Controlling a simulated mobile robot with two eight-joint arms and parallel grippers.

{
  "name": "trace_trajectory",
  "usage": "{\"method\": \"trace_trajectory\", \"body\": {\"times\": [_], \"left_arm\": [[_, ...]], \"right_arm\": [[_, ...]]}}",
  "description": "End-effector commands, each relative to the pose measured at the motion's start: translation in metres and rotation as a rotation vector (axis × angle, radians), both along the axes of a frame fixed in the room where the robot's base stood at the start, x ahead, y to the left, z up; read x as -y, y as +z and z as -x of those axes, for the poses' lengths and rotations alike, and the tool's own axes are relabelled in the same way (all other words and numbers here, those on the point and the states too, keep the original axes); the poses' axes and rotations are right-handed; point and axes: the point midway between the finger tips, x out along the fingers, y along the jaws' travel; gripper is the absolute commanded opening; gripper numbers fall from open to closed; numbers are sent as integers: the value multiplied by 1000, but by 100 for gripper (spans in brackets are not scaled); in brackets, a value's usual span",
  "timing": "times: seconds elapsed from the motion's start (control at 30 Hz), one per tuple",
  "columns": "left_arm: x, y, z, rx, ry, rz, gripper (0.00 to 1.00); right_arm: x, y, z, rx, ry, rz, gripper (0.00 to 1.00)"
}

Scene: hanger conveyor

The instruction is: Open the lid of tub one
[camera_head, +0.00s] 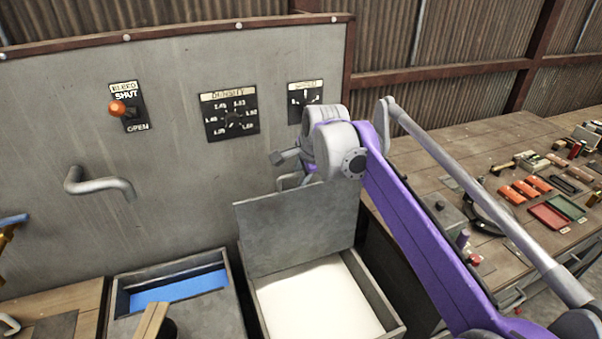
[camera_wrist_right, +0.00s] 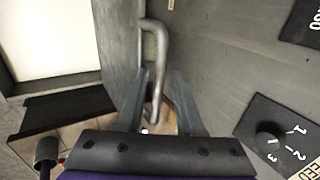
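A grey tub (camera_head: 395,328) with white contents stands at the bottom centre of the head view. Its flat grey lid (camera_head: 300,228) stands raised, nearly upright, at the back of the tub. No tub number is legible. My right gripper (camera_head: 284,168) is at the lid's top edge, partly hidden behind it. In the right wrist view, the two fingers (camera_wrist_right: 164,105) are apart, with the bent lid handle (camera_wrist_right: 159,50) reaching between them. A gap shows around the handle. My left gripper is not in view.
A second tub (camera_head: 118,300) with blue contents stands to the left. Behind is a grey panel (camera_head: 190,190) with a bent pipe handle (camera_head: 98,186), red-knobbed lever (camera_head: 118,108) and density dial (camera_head: 230,115). A cluttered wooden bench (camera_head: 490,215) lies right.

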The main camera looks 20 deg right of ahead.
Motion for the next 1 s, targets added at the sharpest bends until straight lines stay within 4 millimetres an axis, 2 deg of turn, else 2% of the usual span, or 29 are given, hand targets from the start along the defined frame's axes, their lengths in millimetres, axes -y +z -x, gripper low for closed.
{"method": "trace_trajectory", "body": {"times": [0.17,0.6,0.77,1.0], "left_arm": [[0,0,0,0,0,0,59],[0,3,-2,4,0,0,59],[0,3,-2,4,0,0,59],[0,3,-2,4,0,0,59]], "right_arm": [[1,11,8,-2,-1,1,45],[4,81,50,0,0,1,45],[4,91,56,0,1,1,45],[4,92,57,0,0,0,45]]}}
